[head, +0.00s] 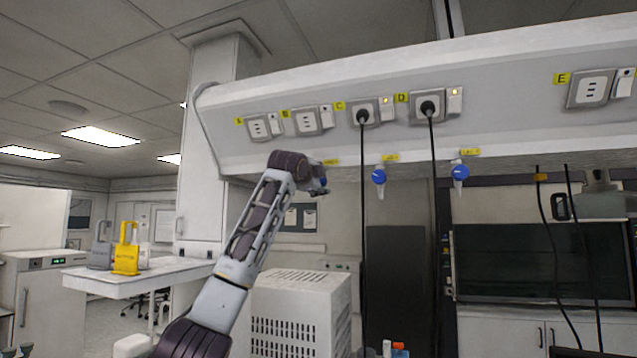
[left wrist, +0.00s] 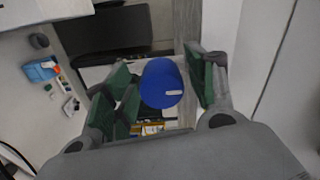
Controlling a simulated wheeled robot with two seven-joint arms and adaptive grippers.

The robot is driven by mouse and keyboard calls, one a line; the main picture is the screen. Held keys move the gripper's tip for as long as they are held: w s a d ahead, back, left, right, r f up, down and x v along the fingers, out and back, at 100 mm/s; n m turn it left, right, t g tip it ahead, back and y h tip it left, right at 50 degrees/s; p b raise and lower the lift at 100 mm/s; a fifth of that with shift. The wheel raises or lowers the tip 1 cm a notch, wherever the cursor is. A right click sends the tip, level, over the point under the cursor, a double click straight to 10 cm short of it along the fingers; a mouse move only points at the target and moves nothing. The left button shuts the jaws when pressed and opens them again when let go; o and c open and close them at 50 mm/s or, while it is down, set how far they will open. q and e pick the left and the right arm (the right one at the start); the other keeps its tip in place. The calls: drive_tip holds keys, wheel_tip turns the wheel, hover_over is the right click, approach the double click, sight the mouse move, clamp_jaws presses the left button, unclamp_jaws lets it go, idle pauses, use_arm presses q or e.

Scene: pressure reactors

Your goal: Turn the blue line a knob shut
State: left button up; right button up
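The blue knob (head: 323,181) under the leftmost yellow label (head: 331,162) is partly hidden by my left gripper (head: 316,188) in the head view. In the left wrist view the round blue knob (left wrist: 162,83), with a white mark on its face, lies between the two green-padded fingers. The fingers are spread, one on each side of it. I see no clear grip on it, and cannot tell whether a pad touches it. A yellow label (left wrist: 150,129) shows below the knob. My right gripper is not in view.
Two more blue knobs, a middle one (head: 379,176) and a right one (head: 460,172), hang under the overhead panel (head: 400,80). Black cables (head: 362,220) hang down from the sockets to the right of my left gripper. A white vented box (head: 300,305) stands below.

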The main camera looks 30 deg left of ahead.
use_arm(q)
drive_tip(key=v, duration=1.2)
idle(0.8)
idle(0.4)
drive_tip(key=shift+f, duration=0.1)
